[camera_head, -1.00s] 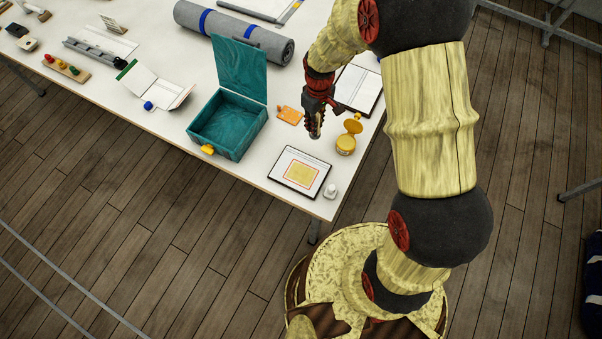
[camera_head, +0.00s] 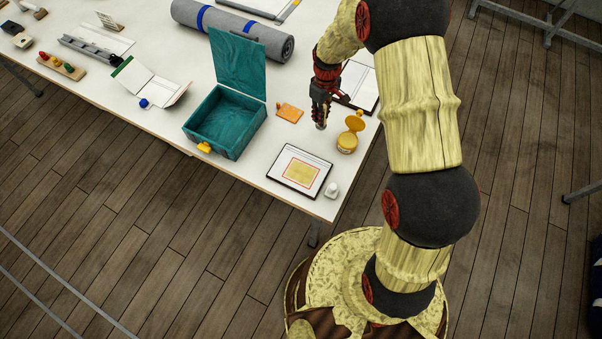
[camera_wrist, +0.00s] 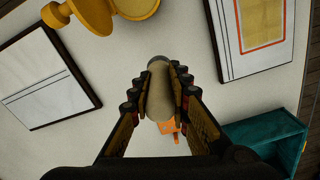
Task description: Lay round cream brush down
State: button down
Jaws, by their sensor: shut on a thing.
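The round cream brush (camera_wrist: 160,95) is between the fingers of my gripper (camera_wrist: 160,88) in the wrist view. My gripper is shut on it, and its grey end points away from the palm. In the head view my gripper (camera_head: 320,108) hangs over the white table (camera_head: 255,165), left of the yellow lidded pot (camera_head: 347,143). The brush's grey tip (camera_head: 320,126) shows just below the fingers. I cannot tell whether the tip touches the table.
An orange tag (camera_head: 290,113) lies left of my gripper, with an open teal box (camera_head: 224,125) beyond it. A framed sheet with a yellow square (camera_head: 300,171) lies nearer the table's front corner, beside a small white object (camera_head: 332,190). Another framed sheet (camera_head: 360,84) lies behind my gripper.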

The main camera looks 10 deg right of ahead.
jog(key=shift+f+b, duration=1.15)
jog(key=shift+f, duration=0.8)
jog(key=c, duration=1.6)
grip_release()
notch_tip(320, 180, up, 12)
jog(key=shift+f, duration=0.1)
